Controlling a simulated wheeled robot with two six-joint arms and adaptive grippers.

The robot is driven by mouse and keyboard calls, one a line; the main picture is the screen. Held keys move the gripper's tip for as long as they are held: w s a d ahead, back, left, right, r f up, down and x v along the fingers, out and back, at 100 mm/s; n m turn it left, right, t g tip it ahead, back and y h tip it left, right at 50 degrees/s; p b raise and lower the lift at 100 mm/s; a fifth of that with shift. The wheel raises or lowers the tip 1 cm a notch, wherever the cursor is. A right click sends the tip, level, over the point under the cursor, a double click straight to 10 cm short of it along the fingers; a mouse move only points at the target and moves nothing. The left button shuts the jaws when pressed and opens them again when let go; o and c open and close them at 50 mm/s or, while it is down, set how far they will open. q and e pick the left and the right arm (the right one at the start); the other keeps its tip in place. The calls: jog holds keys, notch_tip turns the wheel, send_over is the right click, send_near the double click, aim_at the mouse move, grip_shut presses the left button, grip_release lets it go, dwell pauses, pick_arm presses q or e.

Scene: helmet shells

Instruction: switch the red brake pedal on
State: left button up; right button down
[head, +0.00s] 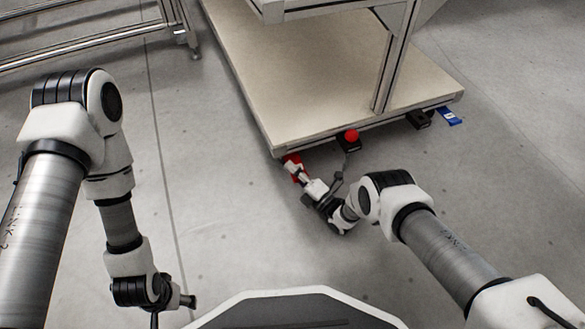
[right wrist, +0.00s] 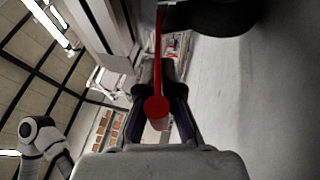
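The red brake pedal (head: 291,158) is low at the near corner of the rack, partly hidden by my right gripper (head: 297,173). In the right wrist view, a red bar with a round end (right wrist: 157,107), which looks like the pedal, lies between the two dark fingers of the right gripper (right wrist: 159,92). The fingers stand apart with gaps beside the thin bar; contact cannot be told. My left gripper (head: 184,301) is low at the left, far from the pedal, its fingers too foreshortened to judge.
A red button on a black box (head: 351,141) is right of the pedal at the rack's edge. A black pedal (head: 418,120) and a blue pedal (head: 449,116) are farther right. The rack's beige shelf (head: 290,75) overhangs close by. Grey floor is open in front.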

jog(key=shift+s+f, duration=0.1)
jog(key=c, duration=1.4)
grip_release()
jog(key=shift+o, duration=0.2)
